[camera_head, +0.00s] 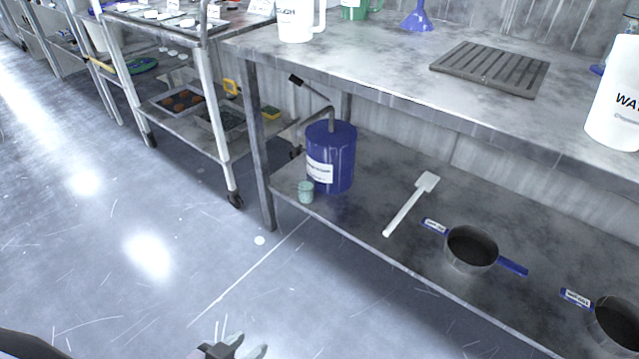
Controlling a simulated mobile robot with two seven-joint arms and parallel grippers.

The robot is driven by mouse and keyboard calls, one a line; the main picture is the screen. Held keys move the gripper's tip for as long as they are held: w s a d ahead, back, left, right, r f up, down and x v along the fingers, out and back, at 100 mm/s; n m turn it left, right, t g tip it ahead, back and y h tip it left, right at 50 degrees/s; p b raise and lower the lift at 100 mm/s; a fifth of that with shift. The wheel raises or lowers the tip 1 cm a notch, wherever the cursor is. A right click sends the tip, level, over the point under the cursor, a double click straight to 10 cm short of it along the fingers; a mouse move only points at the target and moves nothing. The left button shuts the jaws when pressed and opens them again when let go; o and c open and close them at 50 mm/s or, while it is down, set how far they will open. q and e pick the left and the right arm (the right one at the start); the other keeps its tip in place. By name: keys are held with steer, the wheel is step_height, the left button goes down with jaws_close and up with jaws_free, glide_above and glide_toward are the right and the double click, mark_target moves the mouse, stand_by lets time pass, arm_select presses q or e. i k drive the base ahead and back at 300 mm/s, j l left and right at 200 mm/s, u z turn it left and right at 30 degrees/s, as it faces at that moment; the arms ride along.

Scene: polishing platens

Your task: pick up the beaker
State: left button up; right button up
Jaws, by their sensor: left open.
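No vessel in view is plainly marked as the beaker. A small pale green cup (306,191) stands on the lower shelf at its front left edge, just in front of a blue can. A white labelled jug with a handle (297,22) stands on the table top, cut off by the top edge of the picture. A green handled vessel (355,10) is behind it to the right, also cut off. My left gripper (238,349) is at the bottom edge, open, apart from all of these and partly cut off. My right gripper is not in view.
The steel table (390,75) has a lower shelf (345,212) with a blue spouted can (331,157), a white paddle (410,205) and a pan (471,249). A grate (490,69) lies on top. A wheeled cart (223,140) stands left. The floor in front is clear.

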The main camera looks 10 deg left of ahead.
mark_target(306, 184)
steer(key=i+j+z, duration=0.1)
steer(key=i, duration=0.3)
steer(key=i+j, duration=0.35)
steer(key=i+j+z, duration=0.15)
steer(key=i, duration=0.65)
